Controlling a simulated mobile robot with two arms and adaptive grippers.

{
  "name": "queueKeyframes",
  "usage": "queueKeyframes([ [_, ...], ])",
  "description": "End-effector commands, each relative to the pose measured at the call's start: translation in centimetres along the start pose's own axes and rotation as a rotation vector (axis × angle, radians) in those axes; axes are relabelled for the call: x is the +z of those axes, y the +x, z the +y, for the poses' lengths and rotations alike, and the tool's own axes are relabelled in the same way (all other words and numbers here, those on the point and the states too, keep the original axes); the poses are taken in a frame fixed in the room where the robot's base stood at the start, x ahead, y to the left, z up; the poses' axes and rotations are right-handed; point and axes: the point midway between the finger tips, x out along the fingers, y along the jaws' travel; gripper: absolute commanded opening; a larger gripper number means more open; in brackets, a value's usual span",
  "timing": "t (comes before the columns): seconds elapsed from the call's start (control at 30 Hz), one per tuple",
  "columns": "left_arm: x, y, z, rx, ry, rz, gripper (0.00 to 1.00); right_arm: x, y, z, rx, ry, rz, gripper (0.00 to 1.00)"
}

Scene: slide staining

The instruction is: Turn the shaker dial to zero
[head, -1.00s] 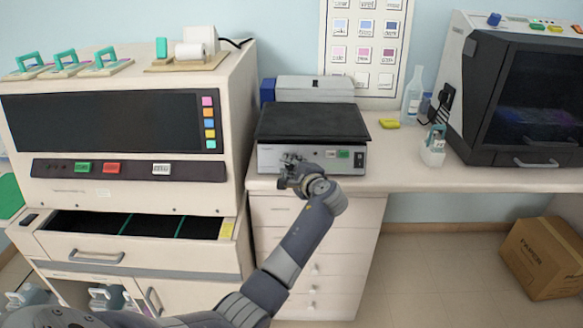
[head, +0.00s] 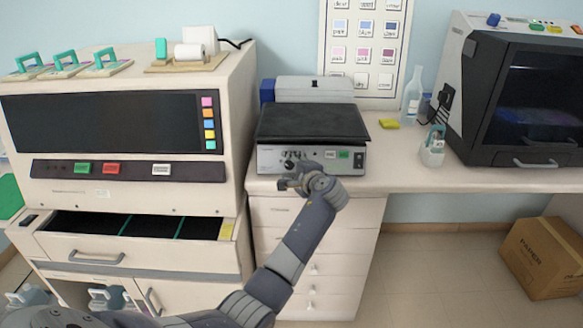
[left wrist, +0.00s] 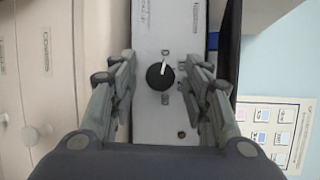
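The shaker (head: 313,122) stands on the counter, with a flat black platform and a pale front panel. Its black dial (head: 291,160) is at the left of that panel, and small labelled buttons are further right. In the left wrist view the dial (left wrist: 160,76) is round, with a white pointer line toward the top of the picture, tilted slightly right. Small marks surround it, too blurred to read. My left gripper (head: 288,184) is just in front of and below the panel. Its fingers are open on either side of the dial in the wrist view, with gaps, holding nothing. My right gripper is not in view.
A large cream machine (head: 120,125) with an open drawer stands close on the left. A small white holder (head: 432,150), a bottle (head: 412,98) and a yellow block (head: 389,124) are right of the shaker. A dark-fronted cabinet (head: 525,100) stands far right.

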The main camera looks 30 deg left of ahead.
Motion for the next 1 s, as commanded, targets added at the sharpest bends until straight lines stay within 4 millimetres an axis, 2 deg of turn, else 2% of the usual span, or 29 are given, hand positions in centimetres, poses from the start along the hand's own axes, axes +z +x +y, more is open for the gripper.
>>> queueKeyframes([
  [0.23,0.0,-0.1,0.0,0.000,0.001,0.000,0.45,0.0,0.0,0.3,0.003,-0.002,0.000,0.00],
  [0.37,-0.1,-0.8,0.0,-0.001,0.001,0.001,0.45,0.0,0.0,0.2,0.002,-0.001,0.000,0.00],
  [0.53,-0.1,-3.3,0.0,-0.001,-0.001,0.002,0.45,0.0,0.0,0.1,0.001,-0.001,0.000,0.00],
  [0.8,-0.1,-9.0,0.1,0.001,-0.001,0.003,0.45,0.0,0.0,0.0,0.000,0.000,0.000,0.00],
  [1.0,-0.1,-11.4,0.1,0.000,0.001,0.002,0.45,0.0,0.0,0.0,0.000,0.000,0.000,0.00],
])
